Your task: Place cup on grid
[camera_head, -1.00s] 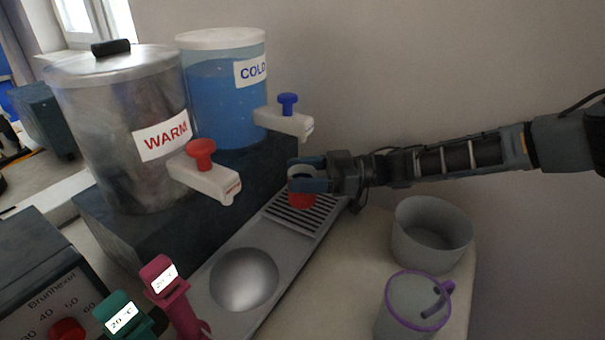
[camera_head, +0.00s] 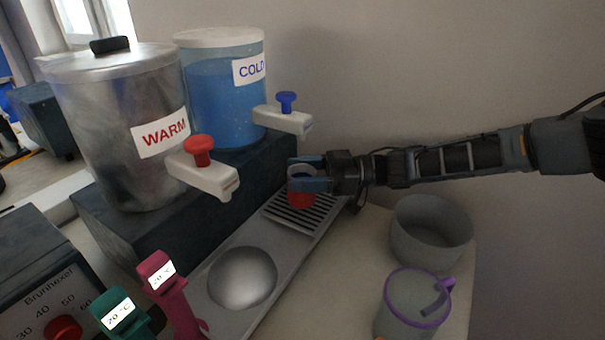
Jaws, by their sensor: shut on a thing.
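A small red cup (camera_head: 301,200) with a pale inside is between the fingers of my gripper (camera_head: 303,175). My gripper is shut on it and reaches in from the right. The cup is over the far part of the dark slotted grid (camera_head: 313,213), at the far end of the grey metal tray. The fingers hide part of the cup. I cannot tell whether its base touches the grid. The cup looks upright.
A grey bowl (camera_head: 430,232) and purple-rimmed jug (camera_head: 413,305) stand right.

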